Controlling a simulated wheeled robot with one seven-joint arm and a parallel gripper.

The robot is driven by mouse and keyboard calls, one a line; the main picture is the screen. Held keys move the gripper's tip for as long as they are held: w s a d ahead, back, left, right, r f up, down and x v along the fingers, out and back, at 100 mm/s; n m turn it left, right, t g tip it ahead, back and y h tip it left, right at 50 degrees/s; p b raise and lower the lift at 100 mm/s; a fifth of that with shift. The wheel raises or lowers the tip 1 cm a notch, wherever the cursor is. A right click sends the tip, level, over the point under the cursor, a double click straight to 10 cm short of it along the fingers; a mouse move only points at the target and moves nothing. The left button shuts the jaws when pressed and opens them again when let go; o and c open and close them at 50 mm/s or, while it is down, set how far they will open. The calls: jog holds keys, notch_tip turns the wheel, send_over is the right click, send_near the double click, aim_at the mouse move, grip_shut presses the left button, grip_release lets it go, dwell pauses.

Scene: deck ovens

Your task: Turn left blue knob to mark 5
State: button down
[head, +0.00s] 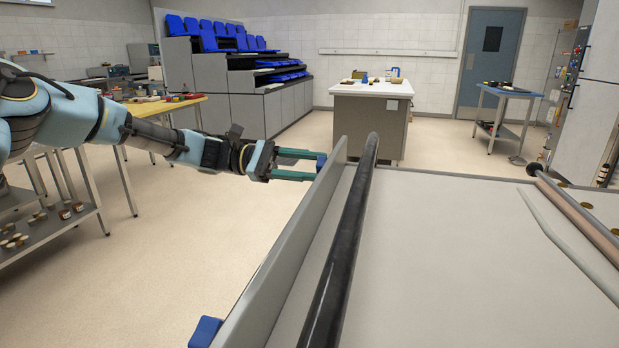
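Two blue knobs stick out from the left face of the long grey panel (295,240). The far blue knob (321,160) is small and dark, close under the panel's top edge. The near blue knob (205,331) is at the bottom of the picture, with nothing near it. My gripper (318,166) reaches in from the left at the far knob. Its two green fingers are apart, one above the other, with the tips at the knob. I cannot tell whether they touch it. The panel's marks and the knobs' pointers are hidden from this side.
A dark round bar (347,240) runs along the oven top (470,260) beside the panel. A wooden table (150,108) and a rack (50,225) with small items stand at left. A white-topped counter (372,90) stands behind. The floor left of the panel is clear.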

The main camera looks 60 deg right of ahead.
jog(key=m+b, duration=2.1)
jog(key=m, duration=0.3)
jog(key=shift+r, duration=0.2)
jog(key=shift+r+b, duration=0.1)
jog(key=shift+b, duration=0.3)
jog(key=shift+c, duration=1.8)
grip_release()
jog(key=shift+w+a, duration=0.1)
jog(key=p+v, duration=0.1)
jog(key=v, duration=0.9)
jog(key=shift+w, duration=0.3)
jog(key=shift+a+r, duration=0.1)
